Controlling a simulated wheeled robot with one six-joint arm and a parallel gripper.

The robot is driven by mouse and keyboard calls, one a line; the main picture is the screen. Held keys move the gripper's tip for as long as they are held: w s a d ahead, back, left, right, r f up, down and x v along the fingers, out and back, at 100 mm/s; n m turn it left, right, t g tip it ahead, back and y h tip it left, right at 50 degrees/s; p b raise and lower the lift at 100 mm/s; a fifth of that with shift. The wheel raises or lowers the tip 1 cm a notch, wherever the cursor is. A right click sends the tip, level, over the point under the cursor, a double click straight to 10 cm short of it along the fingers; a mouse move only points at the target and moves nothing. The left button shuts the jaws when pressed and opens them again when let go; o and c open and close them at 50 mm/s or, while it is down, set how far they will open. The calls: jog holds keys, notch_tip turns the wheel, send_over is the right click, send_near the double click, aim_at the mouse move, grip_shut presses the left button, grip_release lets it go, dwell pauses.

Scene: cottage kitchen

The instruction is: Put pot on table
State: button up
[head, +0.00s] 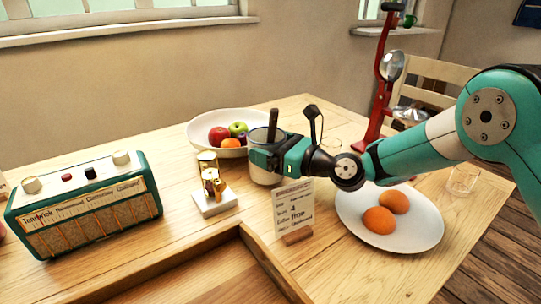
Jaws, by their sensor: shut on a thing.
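The pot (258,172) is a pale grey cylindrical vessel with a dark upright handle or stick showing at its rim. It is upright over the middle of the wooden table (330,115). My gripper (276,158) reaches in from the right and is shut on the pot's near right side. The fingertips and part of the pot are hidden by the gripper body. I cannot tell whether the pot's base touches the table.
A fruit bowl (198,131) stands behind the pot. A small brass instrument (212,185) and a printed card (293,208) stand in front. A green radio (85,205) is at left, a plate (420,226) with orange fruit at right, and a red stand (381,100) behind my arm.

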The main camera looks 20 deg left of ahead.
jog(key=shift+f, duration=0.75)
jog(key=shift+f, duration=0.1)
jog(key=o, duration=0.9)
jog(key=shift+f, duration=0.1)
jog(key=shift+c, duration=0.2)
jog(key=shift+d, duration=0.2)
jog(key=v, duration=1.1)
jog(key=shift+s+d, duration=0.15)
jog(key=shift+d, duration=0.2)
